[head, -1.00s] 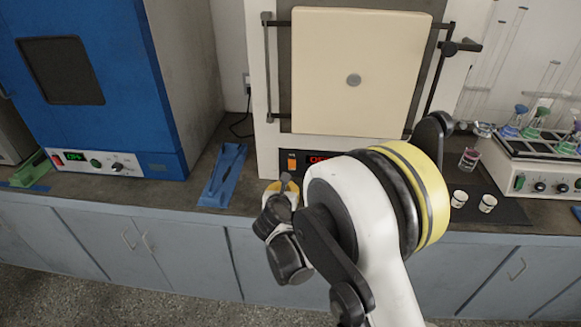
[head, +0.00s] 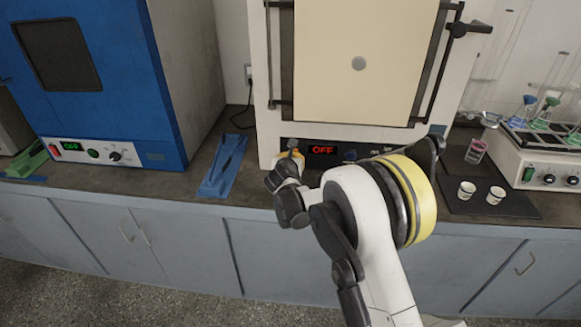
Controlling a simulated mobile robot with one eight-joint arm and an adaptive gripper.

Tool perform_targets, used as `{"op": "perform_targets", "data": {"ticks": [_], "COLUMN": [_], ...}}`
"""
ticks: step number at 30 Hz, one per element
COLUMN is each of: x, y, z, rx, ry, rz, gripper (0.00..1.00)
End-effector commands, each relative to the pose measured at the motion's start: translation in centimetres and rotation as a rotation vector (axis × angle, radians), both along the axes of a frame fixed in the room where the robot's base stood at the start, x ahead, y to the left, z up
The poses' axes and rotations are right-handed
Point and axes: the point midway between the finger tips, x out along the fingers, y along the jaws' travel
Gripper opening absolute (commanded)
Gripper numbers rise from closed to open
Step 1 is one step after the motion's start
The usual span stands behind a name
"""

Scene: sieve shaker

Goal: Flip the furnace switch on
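The furnace (head: 270,120) is a cream box with a pale square door (head: 358,85), standing on the counter. Its front panel carries a red display (head: 322,150) that reads OFF and a dark knob (head: 350,155). My gripper (head: 292,150) is at the left end of this panel, in front of where the orange furnace switch was seen earlier.
A blue oven (head: 110,85) stands at left with its own switch panel. A blue tray (head: 222,165) lies between the two. Two small white cups (head: 467,191) sit on a dark mat (head: 505,208) at right, near a white device (head: 510,165) holding flasks.

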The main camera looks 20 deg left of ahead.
Motion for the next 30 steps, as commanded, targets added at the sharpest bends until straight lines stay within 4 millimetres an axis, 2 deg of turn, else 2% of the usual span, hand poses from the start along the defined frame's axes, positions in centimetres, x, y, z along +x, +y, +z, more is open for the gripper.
{"op": "perform_targets", "data": {"ticks": [11,18,30], "x": [0.2,1.3,1.4], "y": [0.0,0.3,0.3], "z": [0.2,1.3,1.4], "rx": [-0.001,-0.025,-0.026], "ry": [0.004,0.112,0.107], "rz": [0.000,-0.001,0.000], "gripper": [0.00,0.00,0.00]}}
